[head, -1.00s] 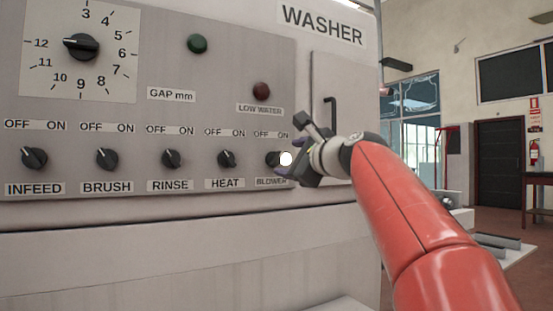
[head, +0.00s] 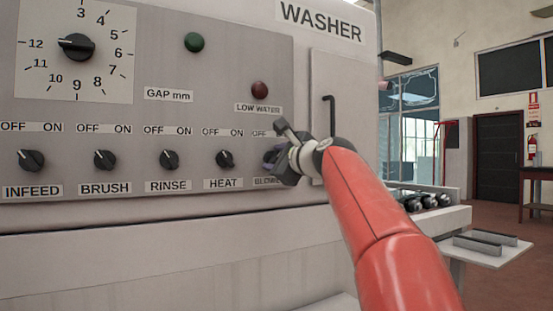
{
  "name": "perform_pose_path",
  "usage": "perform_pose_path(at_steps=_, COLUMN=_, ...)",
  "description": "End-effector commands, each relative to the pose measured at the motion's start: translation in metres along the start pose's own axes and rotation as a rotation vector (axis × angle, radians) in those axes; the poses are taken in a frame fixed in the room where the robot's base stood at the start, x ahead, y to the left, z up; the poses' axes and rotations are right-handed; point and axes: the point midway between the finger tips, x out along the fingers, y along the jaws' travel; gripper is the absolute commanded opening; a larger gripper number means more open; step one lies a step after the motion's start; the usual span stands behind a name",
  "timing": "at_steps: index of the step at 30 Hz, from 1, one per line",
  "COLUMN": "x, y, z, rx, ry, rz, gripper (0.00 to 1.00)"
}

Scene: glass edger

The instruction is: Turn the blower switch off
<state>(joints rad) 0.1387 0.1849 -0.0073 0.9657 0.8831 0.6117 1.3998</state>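The blower switch (head: 268,157) is the rightmost black rotary knob in the row on the grey washer panel. Its OFF label (head: 259,133) shows above it, while the ON label is covered by my gripper. The BLOWER label (head: 266,181) below it is partly covered. My gripper (head: 274,158) is at the blower switch and hides most of it, so its pointer direction cannot be read. Whether the fingers touch or close on the knob cannot be told.
The heat (head: 225,159), rinse (head: 169,159), brush (head: 105,160) and infeed (head: 31,160) knobs sit in the same row to the left. A vertical door handle (head: 330,130) stands just right of my gripper. A white shelf (head: 482,250) juts out at the right.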

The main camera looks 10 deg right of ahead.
Motion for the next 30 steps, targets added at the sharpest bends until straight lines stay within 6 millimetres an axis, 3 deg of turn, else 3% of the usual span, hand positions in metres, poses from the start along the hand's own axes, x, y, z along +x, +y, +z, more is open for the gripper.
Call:
perform_pose_path(at_steps=3, x=-0.0001, y=0.0003, z=-0.0001, rx=0.000, ry=0.000, rz=0.001, gripper=0.17)
perform_pose_path(at_steps=14, x=-0.0001, y=0.0011, z=-0.0004, rx=-0.073, ry=0.000, rz=0.002, gripper=0.17)
perform_pose_path(at_steps=30, x=-0.0002, y=0.0034, z=-0.0016, rx=-0.528, ry=0.000, rz=0.001, gripper=0.17)
